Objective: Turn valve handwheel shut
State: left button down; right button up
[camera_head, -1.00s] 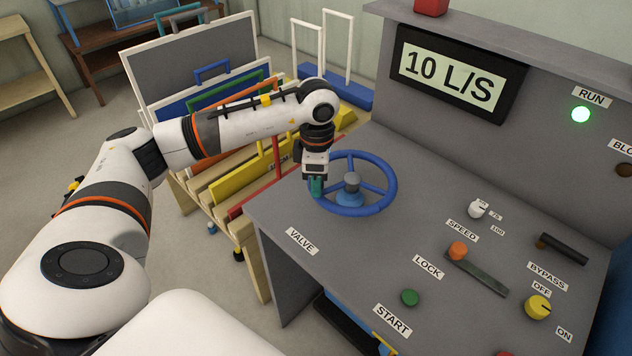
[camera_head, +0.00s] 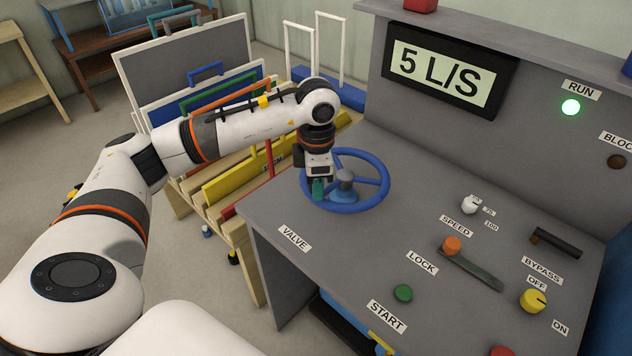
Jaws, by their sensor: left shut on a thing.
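The blue valve handwheel (camera_head: 378,165) stands on the grey console above the VALVE label (camera_head: 295,238), with a grey hub in its middle. My left gripper (camera_head: 319,190) reaches down from above and is shut on the left side of the wheel's rim. The gripper hides that part of the rim. The display (camera_head: 440,72) on the upright panel reads 5 L/S. The green RUN lamp (camera_head: 571,107) is lit. My right gripper is not in view.
Right of the wheel are a white SPEED knob (camera_head: 469,204), an orange-ended LOCK lever (camera_head: 453,246), a green START button (camera_head: 403,293) and a yellow BYPASS knob (camera_head: 533,300). A wooden rack (camera_head: 240,235) of coloured boards stands left of the console.

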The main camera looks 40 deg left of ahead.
pick_arm(q)
jog(key=c, duration=1.1)
grip_release()
jog(key=shift+d, duration=0.2)
jog(key=shift+r, duration=0.1)
jog(key=shift+a+r, duration=0.1)
jog(key=shift+r, duration=0.15)
notch_tip(320, 180, up, 10)
jog(key=shift+f+b, duration=0.1)
jog(key=shift+b, duration=0.65)
jog(key=shift+r, duration=0.8)
